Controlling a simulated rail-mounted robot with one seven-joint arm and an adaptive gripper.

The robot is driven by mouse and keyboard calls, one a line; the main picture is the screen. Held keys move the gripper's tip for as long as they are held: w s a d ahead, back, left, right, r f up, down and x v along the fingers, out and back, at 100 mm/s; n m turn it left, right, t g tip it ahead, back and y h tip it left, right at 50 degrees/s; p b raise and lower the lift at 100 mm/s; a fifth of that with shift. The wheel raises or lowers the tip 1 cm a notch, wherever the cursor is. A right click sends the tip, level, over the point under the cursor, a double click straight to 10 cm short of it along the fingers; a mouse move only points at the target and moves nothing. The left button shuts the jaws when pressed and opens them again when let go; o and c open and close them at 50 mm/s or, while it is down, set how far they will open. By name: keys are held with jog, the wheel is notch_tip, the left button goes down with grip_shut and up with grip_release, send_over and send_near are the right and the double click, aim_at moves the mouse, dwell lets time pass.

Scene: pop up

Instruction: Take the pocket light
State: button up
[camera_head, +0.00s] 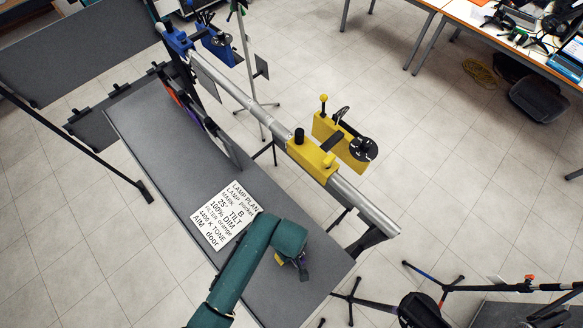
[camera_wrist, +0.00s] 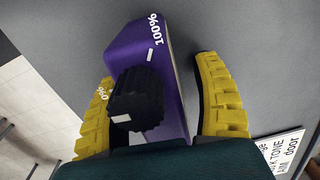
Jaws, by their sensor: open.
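The pocket light appears to be the purple box (camera_wrist: 138,48) with a ribbed black knob (camera_wrist: 138,100) in the wrist view. Its face carries 0% and 100% marks. It rests on or just above the grey table top. My gripper (camera_wrist: 155,72) is open, with one yellow ribbed finger on each side of the purple box. Whether either finger touches it I cannot tell. In the head view my gripper (camera_head: 289,261) is low over the table's near right end, and my green arm hides most of the light.
A white lamp plan sheet (camera_head: 226,214) lies on the grey table (camera_head: 150,150), left of my gripper. A metal rail with a yellow clamp unit (camera_head: 312,160) and a blue one (camera_head: 177,40) runs along the table's far side. Tripod stands (camera_head: 352,303) are at lower right.

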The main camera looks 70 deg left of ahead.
grip_shut()
dwell(0.5)
